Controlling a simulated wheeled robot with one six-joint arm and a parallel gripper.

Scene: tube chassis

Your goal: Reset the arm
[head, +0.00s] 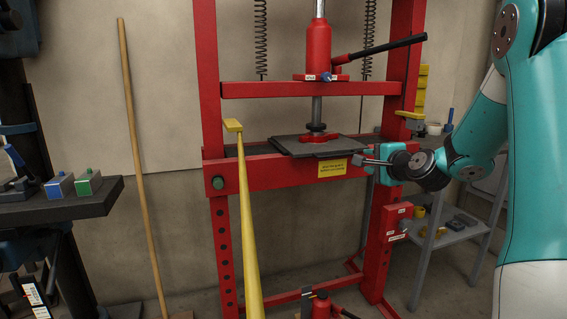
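My teal and white arm comes in from the right side of the head view. My gripper (362,155) points left, in front of the right upright of a red press. Its two slim grey fingers look apart, with a small gap and nothing seen between them. The fingertips appear near the right end of the press bed in the picture; I cannot tell whether they touch anything.
The red press frame (208,110) holds a red jack (318,48) above a dark plate (300,147). A yellow bar (243,220) rises in front. A dark bench (70,205) with blue and green blocks is left. A grey shelf (455,235) stands right.

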